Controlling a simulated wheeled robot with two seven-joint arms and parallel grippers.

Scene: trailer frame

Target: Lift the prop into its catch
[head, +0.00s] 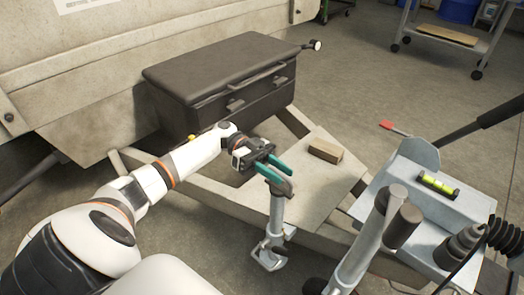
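The prop (275,222) is a grey metal leg with a dark top and a flat foot. It stands upright beside the trailer frame, its foot low near the floor. My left gripper (288,179) has two teal fingers, spread apart, with the tips close to the prop's dark top. I cannot tell if they touch it. No catch can be clearly made out; the gripper and frame may hide it. My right gripper is not in view.
A dark lidded box (225,75) sits on the trailer frame behind the gripper. A small wooden block (325,151) lies on the frame plate (318,180). At right stand a grey post (362,240) and a hitch plate with a green level (438,186). A cart (450,35) stands far back.

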